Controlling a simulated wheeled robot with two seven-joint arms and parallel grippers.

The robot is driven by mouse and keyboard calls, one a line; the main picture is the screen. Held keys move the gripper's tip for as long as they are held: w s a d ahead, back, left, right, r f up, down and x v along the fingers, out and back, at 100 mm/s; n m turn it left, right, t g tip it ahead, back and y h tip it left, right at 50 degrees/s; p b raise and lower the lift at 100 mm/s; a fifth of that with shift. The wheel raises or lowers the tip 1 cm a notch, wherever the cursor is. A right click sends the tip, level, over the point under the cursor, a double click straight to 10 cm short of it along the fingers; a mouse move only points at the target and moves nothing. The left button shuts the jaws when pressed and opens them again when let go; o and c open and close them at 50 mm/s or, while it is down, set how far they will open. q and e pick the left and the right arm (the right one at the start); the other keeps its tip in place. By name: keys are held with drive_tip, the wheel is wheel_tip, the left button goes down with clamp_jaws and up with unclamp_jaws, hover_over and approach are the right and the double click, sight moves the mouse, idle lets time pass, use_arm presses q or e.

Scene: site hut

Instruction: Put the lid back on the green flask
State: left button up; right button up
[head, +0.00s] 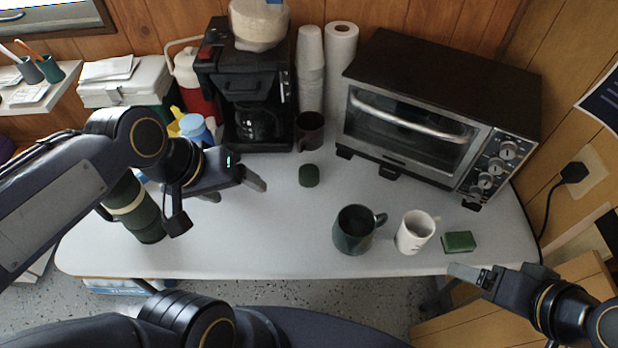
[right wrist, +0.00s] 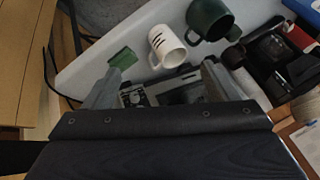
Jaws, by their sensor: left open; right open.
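The green flask (head: 143,222), with a pale band, stands at the left of the table, partly behind my left arm. Its top is hidden by the arm. A small dark green lid (head: 308,176) sits apart on the table's middle, in front of the coffee maker. My left gripper (head: 238,191) is open and empty, between the flask and the lid, to the left of the lid. My right gripper (head: 466,274) is open and empty by the front right table edge; its two fingers show in the right wrist view (right wrist: 160,82).
A dark green mug (head: 353,231), a white mug (head: 414,233) and a green sponge (head: 458,242) stand at the front right. A brown mug (head: 310,131), coffee maker (head: 247,95) and toaster oven (head: 420,110) are behind. The table's front middle (head: 260,235) is clear.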

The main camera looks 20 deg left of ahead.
use_arm(q)
drive_tip(key=w+d+f+n+g+y+b, duration=0.2)
drive_tip(key=w+f+n+g+b, duration=0.25)
drive_tip(key=w, duration=0.85)
use_arm(e)
drive_tip(key=o, duration=0.4)
wheel_tip(320, 180, down, 7)
drive_tip(key=shift+r+b, duration=0.1)
drive_tip(key=shift+b, duration=0.25)
use_arm(q)
drive_tip(key=n+y+b, duration=0.1)
drive_tip(key=n+b, duration=0.3)
hover_over(309, 171)
drive_tip(key=f, duration=0.9)
drive_tip(key=shift+a+f, duration=0.3)
drive_tip(key=shift+a, duration=0.05)
drive_tip(key=shift+w+d, duration=0.1)
use_arm(e)
wheel_tip(309, 171, down, 4)
drive_tip(key=shift+r, duration=0.15)
use_arm(q)
drive_tip(key=shift+f, duration=1.35)
use_arm(e)
drive_tip(key=shift+f, duration=0.25)
